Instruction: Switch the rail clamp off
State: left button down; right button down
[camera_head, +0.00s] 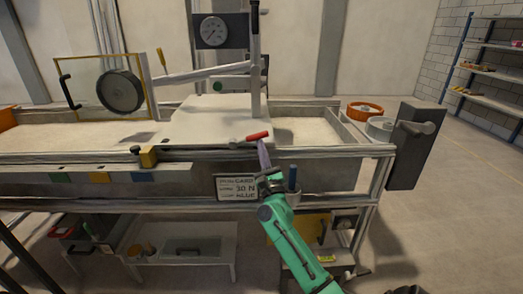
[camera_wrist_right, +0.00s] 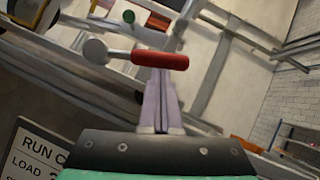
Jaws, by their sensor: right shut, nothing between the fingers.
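A lever with a red grip (camera_head: 258,136) and a grey round hub (camera_head: 235,145) lies at the front rail of the sandbed; it looks like the rail clamp's handle. In the right wrist view the red grip (camera_wrist_right: 160,60) points right from its pale hub (camera_wrist_right: 95,52). My right gripper (camera_head: 262,146) is shut and empty, its slim pale fingers reaching up to the red grip. In the wrist view the fingertips (camera_wrist_right: 159,76) end right at the grip's underside; I cannot tell whether they touch. My left gripper is not in view.
A yellow block with a dark knob (camera_head: 148,157) sits on the rail further left. A sign (camera_head: 237,187) hangs below the rail. A blue-handled peg (camera_head: 292,178) stands right of my gripper. A grey cabinet (camera_head: 415,145) flanks the bench; open floor lies to the right.

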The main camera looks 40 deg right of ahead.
jog(key=w+a+r+n+g+y+p, duration=0.1)
jog(key=r+n+y+p, duration=0.3)
jog(key=n+p, duration=0.5)
jog(key=w+a+r+n+g+y+p, duration=0.2)
jog(key=n+p, duration=0.6)
jog(key=p, duration=0.7)
jog(key=shift+w+a+r+n+g+y+p, duration=0.35)
jog(key=shift+a+r+g+y, duration=0.5)
jog(key=shift+r+y, duration=0.7)
jog(key=shift+s, duration=0.15)
